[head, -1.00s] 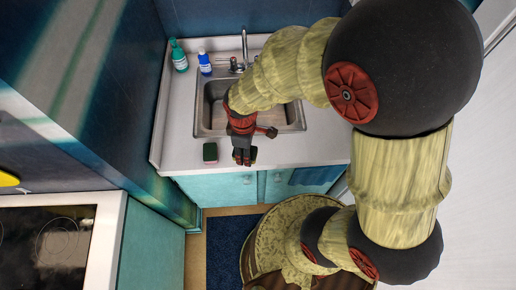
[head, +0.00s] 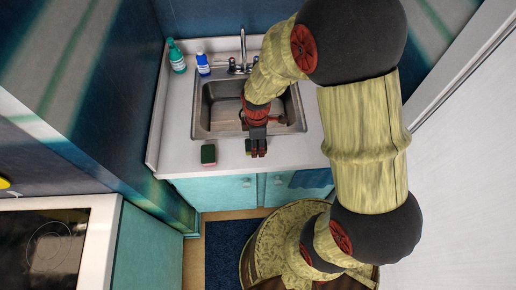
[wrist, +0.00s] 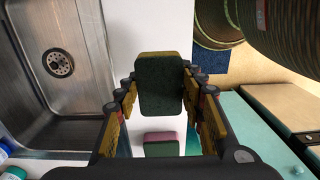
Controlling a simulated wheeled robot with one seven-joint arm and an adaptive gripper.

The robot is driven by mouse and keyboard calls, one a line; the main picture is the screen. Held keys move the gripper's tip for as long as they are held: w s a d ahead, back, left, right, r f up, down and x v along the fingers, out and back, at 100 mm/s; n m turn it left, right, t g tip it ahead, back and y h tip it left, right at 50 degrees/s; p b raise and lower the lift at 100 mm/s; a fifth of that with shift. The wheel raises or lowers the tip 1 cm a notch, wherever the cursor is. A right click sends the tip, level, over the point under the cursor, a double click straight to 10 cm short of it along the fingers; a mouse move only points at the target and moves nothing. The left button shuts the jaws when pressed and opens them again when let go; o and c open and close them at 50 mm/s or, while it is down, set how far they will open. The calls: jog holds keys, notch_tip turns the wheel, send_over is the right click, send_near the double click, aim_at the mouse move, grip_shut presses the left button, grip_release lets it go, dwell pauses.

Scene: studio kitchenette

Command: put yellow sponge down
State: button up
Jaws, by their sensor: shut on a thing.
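The yellow sponge (wrist: 161,86) is between the fingers of my gripper (wrist: 160,92) in the wrist view. Its dark green scouring face is toward the camera and yellow shows along its edges. My gripper is shut on it. In the head view my gripper (head: 256,150) is over the front strip of the white counter (head: 290,151), just in front of the sink. The sponge is mostly hidden by the fingers there. I cannot tell whether the sponge touches the counter.
A pink-and-green sponge (head: 208,154) lies on the counter to the left of my gripper; it also shows in the wrist view (wrist: 159,144). The sink (head: 222,105) is behind. A green bottle (head: 177,58) and a blue bottle (head: 203,65) stand back left. Counter to the right is clear.

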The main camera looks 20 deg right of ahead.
jog(key=shift+w+d+f, duration=0.35)
jog(key=shift+w+f, duration=0.1)
jog(key=shift+f, duration=0.3)
jog(key=shift+w+d+f+b, duration=0.15)
jog(key=shift+f+b, duration=0.25)
jog(key=shift+f, duration=0.5)
jog(key=shift+w+f+b, duration=0.1)
jog(key=shift+f+b, duration=0.3)
jog(key=shift+f, duration=0.45)
jog(key=shift+f, duration=0.15)
jog(key=o, duration=1.2)
